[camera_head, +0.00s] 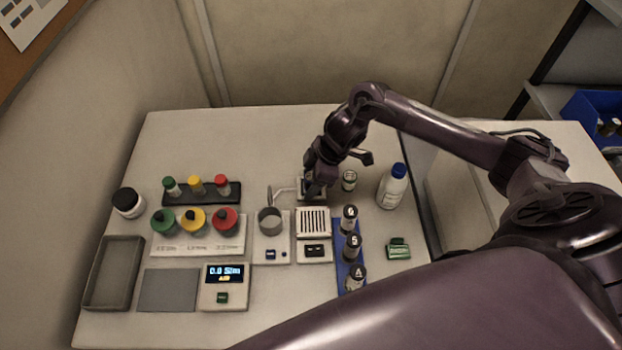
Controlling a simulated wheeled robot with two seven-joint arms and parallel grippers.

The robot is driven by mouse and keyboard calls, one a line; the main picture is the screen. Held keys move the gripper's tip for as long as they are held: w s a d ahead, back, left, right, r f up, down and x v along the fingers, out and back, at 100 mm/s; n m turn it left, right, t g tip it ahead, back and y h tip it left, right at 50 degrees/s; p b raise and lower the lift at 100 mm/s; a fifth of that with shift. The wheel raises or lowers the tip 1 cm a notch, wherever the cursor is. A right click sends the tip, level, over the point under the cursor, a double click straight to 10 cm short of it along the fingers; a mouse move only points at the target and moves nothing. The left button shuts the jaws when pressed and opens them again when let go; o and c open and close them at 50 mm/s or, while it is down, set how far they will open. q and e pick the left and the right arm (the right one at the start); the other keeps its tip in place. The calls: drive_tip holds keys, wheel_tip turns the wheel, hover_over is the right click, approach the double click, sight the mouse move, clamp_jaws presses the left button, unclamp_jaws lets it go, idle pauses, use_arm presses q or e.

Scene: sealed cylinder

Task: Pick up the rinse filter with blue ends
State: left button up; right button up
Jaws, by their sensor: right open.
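My right gripper (316,187) reaches down over the back middle of the white table (260,128). It is open, and its fingers are over a small light-coloured holder (302,195). The fingers cover most of what is in or on that holder. I cannot make out a filter with blue ends; it may be hidden behind the gripper. My left gripper is not in view.
A blue-capped white bottle (393,187) stands to the right. A blue rack (341,264) holds dark-capped vials in front. Left are small coloured-cap vials in a black rack (205,199), larger coloured-cap containers, a scale (224,288) and a grey tray (113,272). The back left of the table is clear.

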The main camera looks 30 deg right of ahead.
drive_tip(key=c, duration=1.1)
drive_tip(key=shift+o, duration=0.2)
